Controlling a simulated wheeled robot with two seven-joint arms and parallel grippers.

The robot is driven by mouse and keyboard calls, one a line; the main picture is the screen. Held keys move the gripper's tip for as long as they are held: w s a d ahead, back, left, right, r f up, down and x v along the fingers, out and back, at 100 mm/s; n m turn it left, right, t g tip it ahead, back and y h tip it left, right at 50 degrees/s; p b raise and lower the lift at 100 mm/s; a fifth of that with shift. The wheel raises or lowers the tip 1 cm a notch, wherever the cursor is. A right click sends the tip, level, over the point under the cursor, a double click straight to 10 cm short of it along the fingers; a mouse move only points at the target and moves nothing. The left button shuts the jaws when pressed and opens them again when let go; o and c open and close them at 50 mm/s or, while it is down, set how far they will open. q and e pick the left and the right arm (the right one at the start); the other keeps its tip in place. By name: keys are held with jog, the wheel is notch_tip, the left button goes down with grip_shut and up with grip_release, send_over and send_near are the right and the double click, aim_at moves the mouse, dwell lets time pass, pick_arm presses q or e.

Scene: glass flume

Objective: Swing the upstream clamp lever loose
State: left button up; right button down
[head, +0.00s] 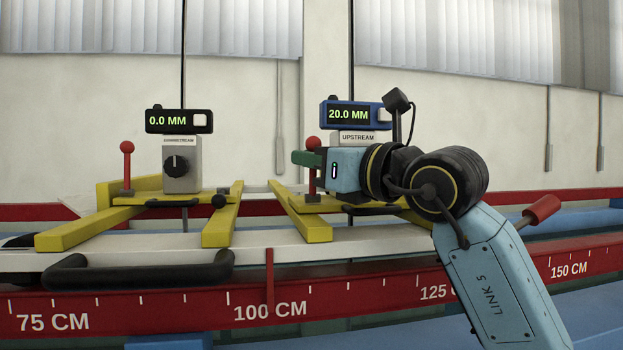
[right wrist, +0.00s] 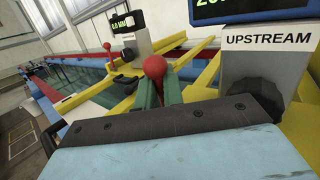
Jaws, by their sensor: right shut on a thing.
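The upstream clamp lever (head: 312,184) is a red rod with a red ball knob (head: 313,143), standing roughly upright on the upstream yellow carriage (head: 330,232). My right gripper (head: 306,158) has its green fingers at the rod just below the knob and is shut on it. In the right wrist view the knob (right wrist: 156,66) shows between the green fingers (right wrist: 158,94), which hide most of the rod. The upstream gauge (head: 352,114) above reads 20.0 MM, over a plate marked UPSTREAM (head: 358,138). My left gripper is not in view.
The downstream gauge (head: 179,121) reads 0.0 MM, and its own red-knobbed lever (head: 127,168) stands upright to the left. A black handle (head: 140,272) sits in front. A red scale rail (head: 200,308) runs along the front. A red-ended handle (head: 541,210) sticks out at right.

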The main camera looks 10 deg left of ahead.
jog(key=b, duration=0.1)
jog(key=s+n+y+b, duration=0.1)
jog(key=b, duration=0.1)
jog(key=shift+d+t+y, duration=0.2)
jog(key=shift+t+y, duration=0.1)
jog(key=shift+s+d+r+n+b, duration=0.15)
jog(key=shift+n+b, duration=0.25)
jog(key=shift+b, duration=0.2)
jog(key=shift+y, duration=0.3)
jog(key=shift+r, duration=0.1)
jog(key=c, duration=1.6)
grip_release()
jog(key=shift+c, duration=0.2)
jog(key=shift+o, duration=0.3)
jog(key=shift+s, duration=0.1)
jog(key=shift+f, duration=0.2)
